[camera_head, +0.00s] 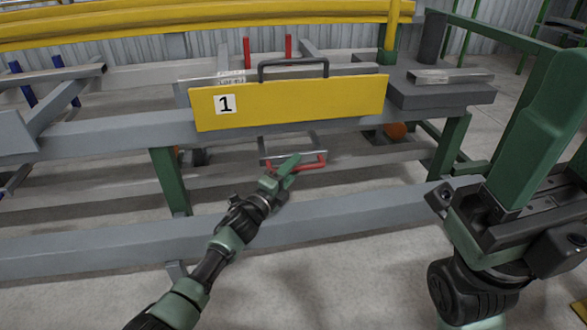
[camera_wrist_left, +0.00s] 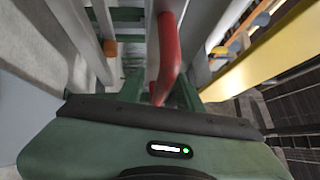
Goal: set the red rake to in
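A red handle (camera_head: 314,166) on a grey bracket hangs under the yellow board marked 1 (camera_head: 290,104); I take it as the red rake's handle. In the left wrist view the red bar (camera_wrist_left: 168,50) runs between the two green fingers of my left gripper (camera_wrist_left: 160,92). The fingers stand apart, with a gap beside the bar; firm contact on both sides does not show. Two upright red pegs (camera_head: 288,46) stand behind the board.
A black handle (camera_head: 293,68) tops the yellow board. An orange ball-like part (camera_head: 396,131) is to the right. Floor in front is clear.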

